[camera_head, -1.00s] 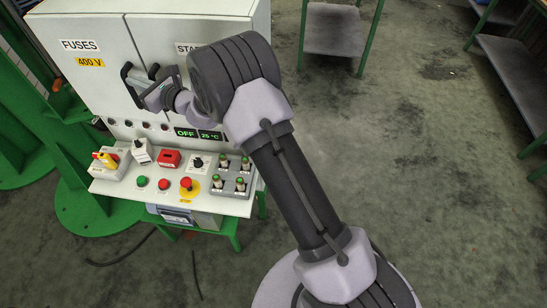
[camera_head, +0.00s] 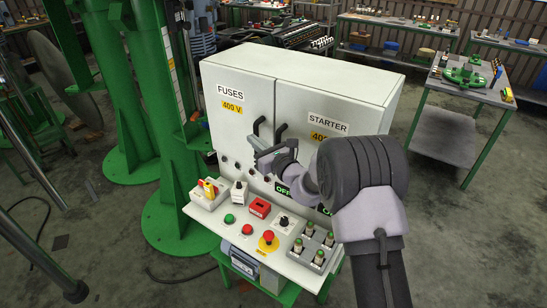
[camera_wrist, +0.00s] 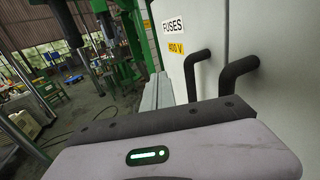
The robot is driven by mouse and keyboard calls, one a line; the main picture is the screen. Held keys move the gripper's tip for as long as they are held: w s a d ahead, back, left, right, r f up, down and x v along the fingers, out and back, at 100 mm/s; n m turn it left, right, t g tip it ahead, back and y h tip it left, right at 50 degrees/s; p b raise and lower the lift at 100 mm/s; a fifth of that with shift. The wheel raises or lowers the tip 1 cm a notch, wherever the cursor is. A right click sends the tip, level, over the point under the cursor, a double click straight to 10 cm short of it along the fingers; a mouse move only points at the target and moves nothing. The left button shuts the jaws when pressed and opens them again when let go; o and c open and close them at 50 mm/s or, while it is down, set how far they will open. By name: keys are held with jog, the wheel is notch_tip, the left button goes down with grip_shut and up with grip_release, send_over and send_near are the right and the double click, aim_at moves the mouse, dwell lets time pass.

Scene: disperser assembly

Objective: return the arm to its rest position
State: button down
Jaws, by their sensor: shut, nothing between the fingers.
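My arm reaches in from the lower right in the head view. My gripper (camera_head: 258,144) is in front of the white cabinet (camera_head: 340,85), near its two black door handles, and looks shut and empty. In the wrist view my gripper's grey fingers (camera_wrist: 158,93) lie together beyond the dark-edged gripper body. The left handle (camera_wrist: 197,72) and the right handle (camera_wrist: 240,70) stand to the right of the fingers there. I cannot tell whether the gripper touches a handle. Both cabinet doors look closed.
Below the cabinet is a control panel (camera_head: 215,226) with buttons, switches and a red emergency stop (camera_head: 268,237). A green machine column (camera_head: 172,130) stands at left. A workbench (camera_head: 445,130) stands at back right. The floor at far right is partly clear.

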jog(key=s+a+r+n+g+y, duration=0.2)
jog(key=s+a+r+n, duration=0.1)
jog(key=s, duration=0.3)
jog(key=s+a+r+n+g+y, duration=0.1)
jog(key=s+a+r+n+g, duration=0.15)
jog(key=s, duration=0.45)
jog(key=s+d+r+n+g+h+b, duration=0.1)
jog(key=s+d+r+n+g+b, duration=0.15)
jog(key=s+n, duration=0.45)
jog(key=s+d+r+n+g+b, duration=0.1)
jog(key=s+r+n+g, duration=0.15)
jog(key=s, duration=0.75)
jog(key=s+d+f+n+h+b, duration=0.1)
jog(key=s+d+f+n+h, duration=0.2)
jog(key=d, duration=0.4)
jog(key=s+d+f+n+t+h+b, duration=0.1)
jog(key=s+d+f+n+h, duration=0.1)
jog(key=s+d, duration=0.4)
jog(key=s+d+f+n+h+b, duration=0.1)
jog(key=s+d+f+n+h, duration=0.2)
jog(key=d, duration=0.7)
jog(key=s+f+h, duration=0.1)
jog(key=s+h, duration=0.1)
jog(key=h, duration=0.1)
jog(key=shift+s+n+h+b, duration=0.25)
jog(key=shift+n+h+b, duration=0.05)
jog(key=shift+b, duration=0.05)
jog(key=shift+t, duration=0.25)
